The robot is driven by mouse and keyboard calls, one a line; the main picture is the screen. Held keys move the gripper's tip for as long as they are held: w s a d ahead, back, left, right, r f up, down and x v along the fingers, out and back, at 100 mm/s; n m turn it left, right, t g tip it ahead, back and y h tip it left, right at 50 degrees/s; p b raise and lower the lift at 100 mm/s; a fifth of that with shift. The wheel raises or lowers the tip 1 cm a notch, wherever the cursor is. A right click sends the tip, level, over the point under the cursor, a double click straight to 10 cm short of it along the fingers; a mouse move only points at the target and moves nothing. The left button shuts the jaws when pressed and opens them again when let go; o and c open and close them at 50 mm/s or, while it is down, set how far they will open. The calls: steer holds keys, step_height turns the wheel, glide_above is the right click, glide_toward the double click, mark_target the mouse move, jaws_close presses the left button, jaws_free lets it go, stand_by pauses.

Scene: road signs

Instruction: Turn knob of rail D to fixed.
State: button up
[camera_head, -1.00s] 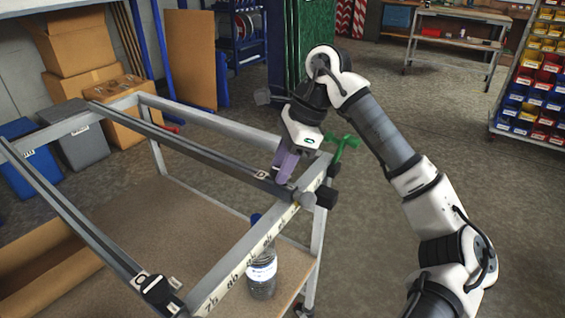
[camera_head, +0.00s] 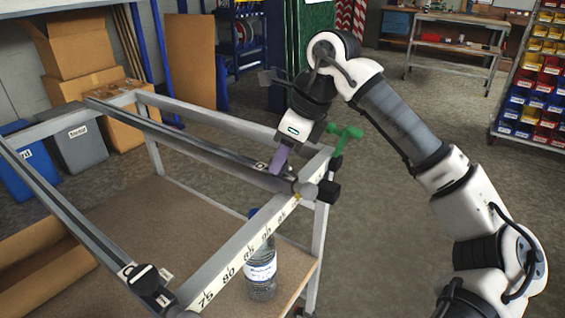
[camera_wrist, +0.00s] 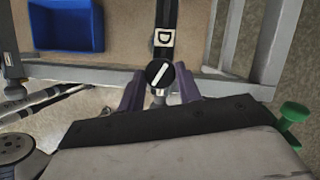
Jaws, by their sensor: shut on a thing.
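Rail D is the dark rail (camera_head: 190,135) running along the far side of the metal frame, and its white D label (camera_wrist: 164,38) is readable in the wrist view. Its round black knob (camera_wrist: 160,73) carries a white line slanting from lower left to upper right. My gripper (camera_wrist: 160,86) has its purple fingers on both sides of the knob and is shut on it. In the head view my gripper (camera_head: 278,166) points down at the rail's near right end, and its fingers mostly hide the knob. The fixed and free markings cannot be read.
A second rail (camera_head: 70,215) with a black knob (camera_head: 146,278) lies at the left. A bottle (camera_head: 262,268) stands on the lower shelf. A blue bin (camera_wrist: 66,25) shows in the wrist view.

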steer(key=m+t+b, duration=0.1)
steer(key=m+b, duration=0.1)
steer(key=m, duration=0.1)
steer(key=m+t+h+b, duration=0.1)
steer(key=m+b, duration=0.1)
steer(key=m, duration=0.1)
steer(key=shift+s+a+f+h, duration=0.1)
steer(key=shift+s+f+h, duration=0.1)
steer(key=shift+h, duration=0.1)
steer(key=m+h+b, duration=0.1)
steer(key=m, duration=0.2)
steer(key=m+t+h+b, duration=0.1)
steer(key=m+b, duration=0.1)
steer(key=m, duration=0.1)
steer(key=shift+s+a+r, duration=0.1)
steer(key=shift+a+r, duration=0.05)
steer(key=shift+a, duration=0.05)
steer(key=shift+m, duration=0.3)
steer(key=o, duration=1)
steer(key=shift+c, duration=0.2)
steer(key=shift+r, duration=0.15)
steer(key=a+p+v, duration=0.1)
steer(key=v, duration=1.2)
steer(key=shift+s+d+r+p, duration=0.15)
steer(key=shift+d+r+p, duration=0.15)
steer(key=shift+d+p, duration=0.15)
